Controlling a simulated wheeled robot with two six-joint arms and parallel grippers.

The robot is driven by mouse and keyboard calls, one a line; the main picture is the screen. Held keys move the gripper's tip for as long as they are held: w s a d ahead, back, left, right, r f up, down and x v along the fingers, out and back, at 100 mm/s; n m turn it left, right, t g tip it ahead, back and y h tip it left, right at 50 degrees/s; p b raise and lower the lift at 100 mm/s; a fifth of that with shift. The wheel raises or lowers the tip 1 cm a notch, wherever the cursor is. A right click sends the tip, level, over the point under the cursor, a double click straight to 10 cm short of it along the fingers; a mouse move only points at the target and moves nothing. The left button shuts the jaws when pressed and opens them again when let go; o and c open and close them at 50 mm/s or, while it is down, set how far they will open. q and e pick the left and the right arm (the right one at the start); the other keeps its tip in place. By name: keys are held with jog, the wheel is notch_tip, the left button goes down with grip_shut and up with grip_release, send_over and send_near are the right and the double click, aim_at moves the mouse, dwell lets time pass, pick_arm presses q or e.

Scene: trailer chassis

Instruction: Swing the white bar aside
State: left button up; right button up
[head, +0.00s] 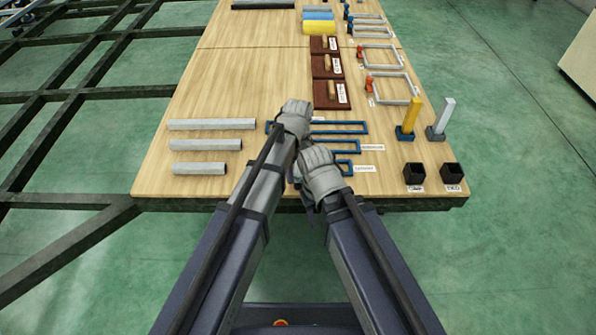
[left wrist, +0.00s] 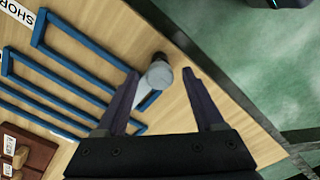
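A short white or pale grey rounded piece (left wrist: 158,76) shows in the left wrist view, with a pale strip running from it down and left. I take it for the white bar; its full length is not visible. My left gripper (left wrist: 160,71) is open, with one dark finger on each side of this piece; I cannot tell whether either touches it. In the head view the piece is hidden under my arms. My right arm's wrist (head: 320,172) is just to the right of the left arm; its fingers are mostly hidden.
Blue rectangular frames (head: 350,127) lie beside the grippers. Grey bars (head: 212,125) lie to the left. An upright yellow bar (head: 411,115), an upright pale bar (head: 446,115) and black cups (head: 414,173) stand right. The wooden table's (head: 165,187) near edge is close; its middle-left is clear.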

pick_arm(q)
grip_shut()
dwell(0.3)
dwell(0.9)
